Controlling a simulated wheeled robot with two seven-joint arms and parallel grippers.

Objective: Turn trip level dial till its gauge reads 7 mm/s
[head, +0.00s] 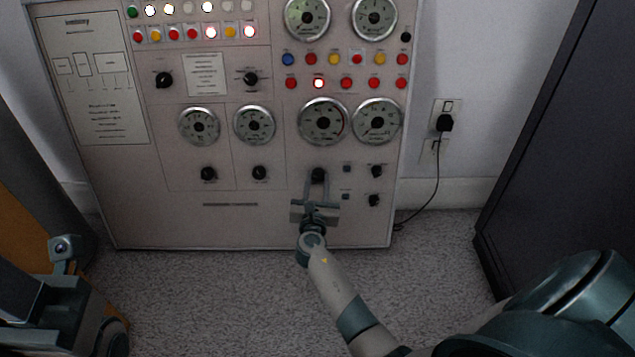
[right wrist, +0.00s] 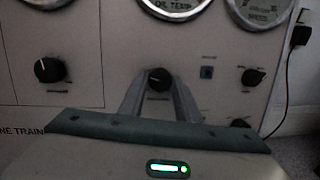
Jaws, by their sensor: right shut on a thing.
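My right gripper (head: 318,181) reaches up to the lower part of the pale control panel (head: 250,228). It is shut on a black dial (head: 318,173), one finger on each side; the dial also shows in the right wrist view (right wrist: 159,79). A large round gauge (head: 323,121) sits right above this dial. The dial's own label is not legible. My left gripper (head: 64,250) is partly in view at lower left, away from the panel.
Other black dials (head: 259,172) and gauges (head: 254,125) fill the panel, with two small knobs (head: 376,171) (head: 374,200) close to the right of the held dial. A plugged socket (head: 445,118) with a hanging cord is on the wall. A dark cabinet (head: 560,150) stands at right.

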